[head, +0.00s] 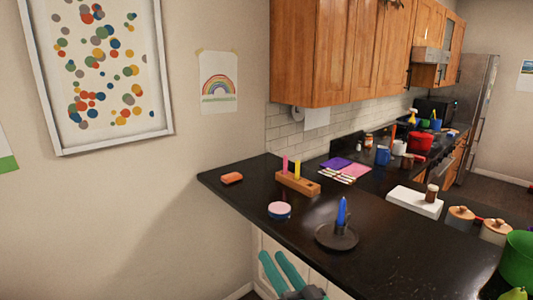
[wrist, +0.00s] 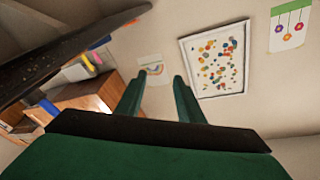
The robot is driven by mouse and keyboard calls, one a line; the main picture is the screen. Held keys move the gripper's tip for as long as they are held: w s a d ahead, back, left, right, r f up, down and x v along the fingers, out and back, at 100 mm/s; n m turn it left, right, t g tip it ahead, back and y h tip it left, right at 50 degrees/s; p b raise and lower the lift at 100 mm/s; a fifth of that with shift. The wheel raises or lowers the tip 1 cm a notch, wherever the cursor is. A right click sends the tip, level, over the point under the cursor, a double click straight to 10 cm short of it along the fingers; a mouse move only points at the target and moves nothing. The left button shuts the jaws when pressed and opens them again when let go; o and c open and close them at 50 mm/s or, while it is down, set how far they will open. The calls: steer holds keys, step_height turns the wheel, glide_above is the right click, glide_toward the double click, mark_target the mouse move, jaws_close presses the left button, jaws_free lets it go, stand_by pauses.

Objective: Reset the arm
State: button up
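My gripper (head: 273,256) has two teal fingers and shows at the bottom of the head view, in front of the black counter's near side and below its top. In the wrist view, the fingers of my gripper (wrist: 157,84) stand apart with a clear gap, and nothing is between them. It is open and touches nothing that I can see. The rest of my arm is mostly out of the head view.
The black counter (head: 330,262) holds a blue candle in a dark holder (head: 338,237), a pink-topped round container (head: 279,210), a wooden block (head: 297,184) and an orange-red item (head: 232,178). A framed dot picture (head: 103,75) hangs on the left wall. Open space lies left of the counter.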

steer(key=s+a+f+m+h, duration=0.2)
steer(key=s+f+m+h, duration=0.4)
steer(key=f, duration=0.6)
steer(key=s+a+f+m+h, duration=0.1)
steer(key=s+f+h, duration=0.2)
steer(key=s+f, duration=0.7)
steer(key=s+f+n+g, duration=0.1)
steer(key=s+f+n, duration=0.1)
steer(key=s, duration=1)
steer(key=s+f+n+g, duration=0.1)
steer(key=s+f+n, duration=0.2)
steer(key=s, duration=1)
steer(key=shift+s+d+f+n, duration=0.2)
steer(key=shift+s+d+n, duration=0.15)
steer(key=shift+n, duration=0.75)
